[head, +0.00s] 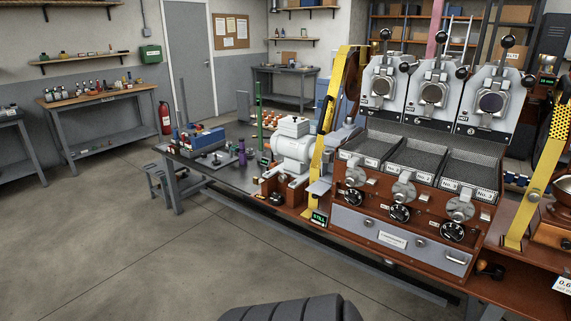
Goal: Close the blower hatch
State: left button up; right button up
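The sample roaster (410,175) stands at the right, with three barrels over three mesh-bottomed trays. Low on its wooden front is a wide grey panel (365,229) with a small label, round knobs and a bar handle (456,258) at its right end. This panel may be the blower hatch; I cannot tell for sure, nor whether it stands slightly open. A light grey machine (293,145) stands on the bench left of the roaster, and no open door shows on it. Neither of my grippers is in view.
A yellow upright (320,170) stands at the roaster's left and a yellow perforated guard (545,160) at its right. A dark bench (215,173) carries a blue box and small items. The concrete floor (150,250) in front is clear.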

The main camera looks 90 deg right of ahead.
aim_at(319, 188)
jog(key=z, duration=0.5)
jog(key=k+z, duration=0.1)
jog(key=z, duration=0.85)
jog(key=k+z, duration=0.1)
jog(key=z, duration=0.85)
